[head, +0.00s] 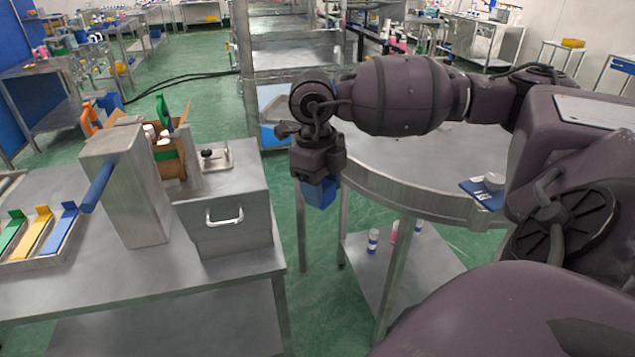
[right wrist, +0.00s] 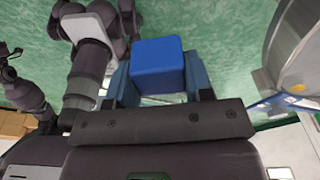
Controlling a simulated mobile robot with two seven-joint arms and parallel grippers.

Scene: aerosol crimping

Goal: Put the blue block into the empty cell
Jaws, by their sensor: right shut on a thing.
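The blue block (head: 320,194) is held by my right gripper (head: 318,178), in the air left of the round metal table. In the right wrist view the blue block (right wrist: 158,64) sits between the two fingers of the right gripper (right wrist: 158,82), which are shut on its sides. Below it in the head view is green floor, in the gap between the two tables. I cannot make out the empty cell in either view. My left gripper is not in view.
The left metal table (head: 140,280) bears a steel box with a handle (head: 230,225), a tall steel block with a blue lever (head: 128,190), a cardboard box (head: 178,160) and a tray with green, yellow and blue strips (head: 50,257). The round table (head: 405,190) stands right.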

